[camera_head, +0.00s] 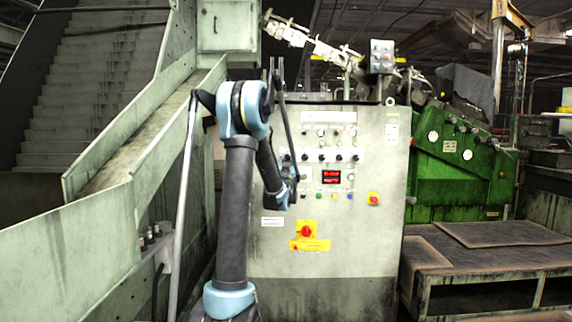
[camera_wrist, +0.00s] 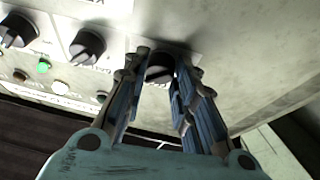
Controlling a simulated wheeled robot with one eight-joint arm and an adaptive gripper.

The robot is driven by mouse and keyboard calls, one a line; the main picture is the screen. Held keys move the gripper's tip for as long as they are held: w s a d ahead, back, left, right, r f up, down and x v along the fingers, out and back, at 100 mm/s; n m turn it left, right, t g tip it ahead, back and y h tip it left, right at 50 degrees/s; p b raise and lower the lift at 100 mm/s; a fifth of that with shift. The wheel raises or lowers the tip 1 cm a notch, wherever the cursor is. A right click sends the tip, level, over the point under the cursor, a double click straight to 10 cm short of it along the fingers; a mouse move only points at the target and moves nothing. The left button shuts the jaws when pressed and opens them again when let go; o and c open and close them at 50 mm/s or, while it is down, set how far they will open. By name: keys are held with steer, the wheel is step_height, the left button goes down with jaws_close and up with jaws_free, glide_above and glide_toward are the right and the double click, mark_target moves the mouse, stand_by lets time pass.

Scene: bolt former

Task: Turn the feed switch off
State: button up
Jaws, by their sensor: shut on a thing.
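The control cabinet (camera_head: 350,235) stands ahead with a row of black rotary knobs (camera_head: 322,157) on its upper front. In the wrist view, a black knob (camera_wrist: 159,73) at the end of a row sits between the fingertips of my gripper (camera_wrist: 164,66), which is shut on it. A pale line shows on the knob's face. Its label is hidden or too small to read, so I cannot tell its name. In the head view my gripper (camera_head: 291,183) is close to the panel's left side, partly hidden by my own arm.
Two more black knobs (camera_wrist: 88,47) (camera_wrist: 16,31) are beside the held one, with a green button (camera_wrist: 43,65) nearby. A sloped conveyor (camera_head: 130,140) stands left, a green machine (camera_head: 460,165) right.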

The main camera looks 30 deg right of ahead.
steer(key=shift+n+t, duration=0.3)
steer(key=shift+n, duration=0.3)
steer(key=n+y, duration=0.1)
steer(key=n, duration=0.1)
steer(key=n+t+y, duration=0.1)
steer(key=n, duration=0.1)
steer(key=shift+s+d+y, duration=0.1)
steer(key=shift+d+y, duration=0.05)
steer(key=shift+y, duration=0.15)
steer(key=n+y, duration=0.1)
steer(key=n, duration=0.2)
steer(key=n+y, duration=0.2)
steer(key=n, duration=0.2)
steer(key=shift+r+t, duration=0.1)
steer(key=shift+t, duration=0.3)
steer(key=shift+n+y, duration=0.4)
steer(key=o, duration=1.1)
steer(key=v, duration=1.2)
